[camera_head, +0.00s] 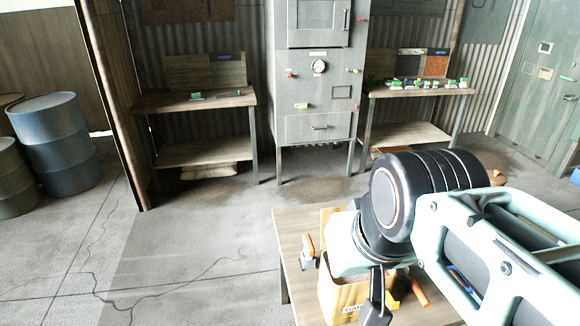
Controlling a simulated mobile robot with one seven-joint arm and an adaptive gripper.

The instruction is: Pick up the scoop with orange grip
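A small tool with an orange grip (307,246) and a greyish lower part is at the left side of the near wooden table (288,225), beside a tan box (340,296). Another orange handle-like piece (419,292) shows to the right of the box, partly hidden by my arm. I cannot tell for certain which of the two is the scoop. My gripper (376,306) points down over the box area, right of the left orange grip and apart from it. Its fingers are largely hidden, so its opening and any contents cannot be made out.
Yellow and blue bits show near the box and behind my arm. A grey cabinet (318,128) with a gauge stands at the back between two workbenches (195,102) (420,93) bearing small green items. The floor left of the table is clear.

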